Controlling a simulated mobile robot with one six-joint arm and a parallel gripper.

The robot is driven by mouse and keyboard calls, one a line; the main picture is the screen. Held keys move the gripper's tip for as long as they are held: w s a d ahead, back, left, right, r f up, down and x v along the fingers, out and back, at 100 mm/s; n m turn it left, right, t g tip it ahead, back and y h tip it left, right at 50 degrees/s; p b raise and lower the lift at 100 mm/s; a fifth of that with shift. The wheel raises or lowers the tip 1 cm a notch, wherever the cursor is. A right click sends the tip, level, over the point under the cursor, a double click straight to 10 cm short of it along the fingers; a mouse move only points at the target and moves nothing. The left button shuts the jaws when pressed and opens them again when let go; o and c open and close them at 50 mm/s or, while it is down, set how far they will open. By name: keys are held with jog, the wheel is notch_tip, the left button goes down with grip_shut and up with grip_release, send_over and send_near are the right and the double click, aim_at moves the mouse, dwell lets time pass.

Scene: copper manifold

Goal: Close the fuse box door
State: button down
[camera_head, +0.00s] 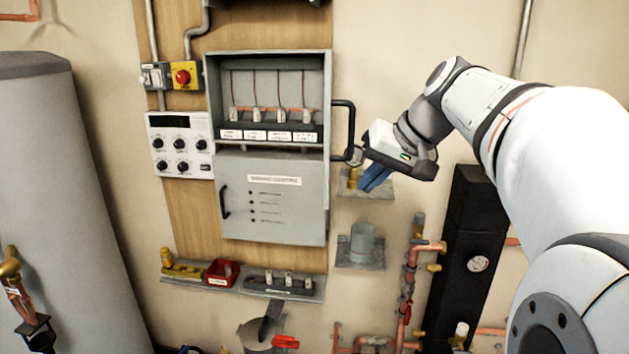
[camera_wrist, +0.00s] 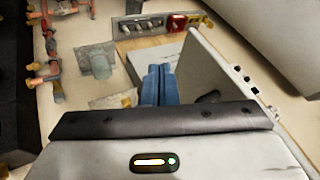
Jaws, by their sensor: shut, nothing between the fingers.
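The grey fuse box (camera_head: 212,101) is on the wooden board, its upper compartment open with several fuses and wires showing. A grey panel (camera_head: 290,220) with a label and a dark handle on its left covers the part below; I cannot tell whether it is the door. A black bar handle (camera_head: 350,130) stands at the box's right side. My gripper (camera_head: 374,180) is shut and empty, right of the box, its blue fingers pointing down. In the wrist view, the shut fingers (camera_wrist: 160,80) show beside a tilted grey plate (camera_wrist: 208,62); contact is unclear.
Below the box, a shelf (camera_head: 225,289) holds a red tray and small parts. A small ledge with a glass jar (camera_head: 362,243) is below my gripper. Copper pipes (camera_head: 410,270) and a black unit (camera_head: 470,235) stand right. A grey tank (camera_head: 60,200) stands left.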

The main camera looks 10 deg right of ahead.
jog(key=a, duration=0.1)
jog(key=w+a+p, duration=0.1)
jog(key=a, duration=0.1)
jog(key=a+f, duration=0.1)
jog(key=shift+w+a+f, duration=0.1)
jog(key=shift+w+a, duration=0.15)
jog(key=shift+w+a, duration=0.1)
